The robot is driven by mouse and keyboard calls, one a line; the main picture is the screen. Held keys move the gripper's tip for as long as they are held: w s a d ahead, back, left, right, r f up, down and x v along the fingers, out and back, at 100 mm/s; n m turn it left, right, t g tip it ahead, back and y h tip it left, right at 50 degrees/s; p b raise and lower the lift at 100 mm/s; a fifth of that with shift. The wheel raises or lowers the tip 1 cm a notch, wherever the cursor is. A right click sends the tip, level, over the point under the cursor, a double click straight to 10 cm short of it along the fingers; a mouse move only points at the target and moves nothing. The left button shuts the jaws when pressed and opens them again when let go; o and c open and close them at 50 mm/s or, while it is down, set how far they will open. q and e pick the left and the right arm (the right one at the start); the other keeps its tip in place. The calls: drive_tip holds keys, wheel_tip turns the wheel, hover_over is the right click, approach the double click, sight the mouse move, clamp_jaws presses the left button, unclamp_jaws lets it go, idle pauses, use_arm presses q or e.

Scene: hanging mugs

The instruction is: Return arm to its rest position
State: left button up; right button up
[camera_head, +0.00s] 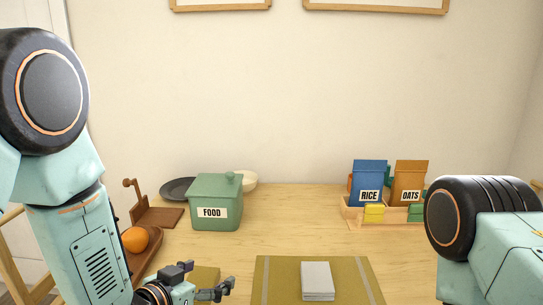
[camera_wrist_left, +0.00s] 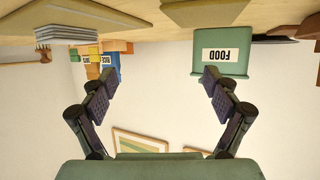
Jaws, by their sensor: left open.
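My left arm comes in from the left in the head view. My left gripper (camera_head: 204,281) is low in that view, over the front left of the table, with its fingers apart and nothing between them. In the left wrist view, which is upside down, the two fingers (camera_wrist_left: 160,84) are spread wide with only wall between them. The green FOOD canister (camera_head: 214,204) stands behind the gripper, apart from it; it also shows in the wrist view (camera_wrist_left: 221,58). Part of my right arm shows at the right edge of the head view; its gripper is out of frame.
The wooden table (camera_head: 300,220) has a clear middle. A mat (camera_head: 270,280) with a grey stack (camera_head: 318,280) lies in front. RICE (camera_head: 368,175) and OATS (camera_head: 409,176) packs stand back right. A wooden stand (camera_head: 157,216) and an orange (camera_head: 135,239) are left.

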use_arm(q)
drive_tip(key=shift+s+f+m+g+h, duration=0.3)
drive_tip(key=shift+s+f+m+h, duration=0.1)
drive_tip(key=shift+s+m+h, duration=0.25)
drive_tip(key=shift+s+f+m+g+h, duration=0.35)
drive_tip(key=shift+s+m+h, duration=0.15)
drive_tip(key=shift+s, duration=0.25)
drive_tip(key=shift+s+a+f+m+g+h, duration=0.15)
drive_tip(key=shift+s+m+g+h, duration=0.3)
drive_tip(key=shift+s, duration=0.25)
drive_tip(key=shift+s+a+f+m+g+h, duration=0.1)
drive_tip(key=shift+s+m+g+h, duration=0.2)
drive_tip(key=shift+s+m+h, duration=0.3)
drive_tip(key=shift+s+a+m+g+h, duration=0.25)
drive_tip(key=shift+s+m+g+h, duration=0.2)
drive_tip(key=shift+s, duration=0.55)
drive_tip(key=shift+m+g, duration=0.35)
drive_tip(key=shift+s+d+v, duration=0.1)
drive_tip(key=shift+s+v, duration=0.05)
drive_tip(key=shift+v, duration=0.8)
drive_tip(key=shift+s+d+v, duration=0.1)
drive_tip(key=shift+s+v, duration=0.05)
drive_tip(key=shift+v, duration=0.85)
drive_tip(key=shift+s+d+v, duration=0.1)
drive_tip(key=shift+s+v, duration=0.05)
drive_tip(key=shift+v, duration=0.8)
drive_tip(key=shift+f, duration=0.1)
drive_tip(key=shift+s, duration=0.1)
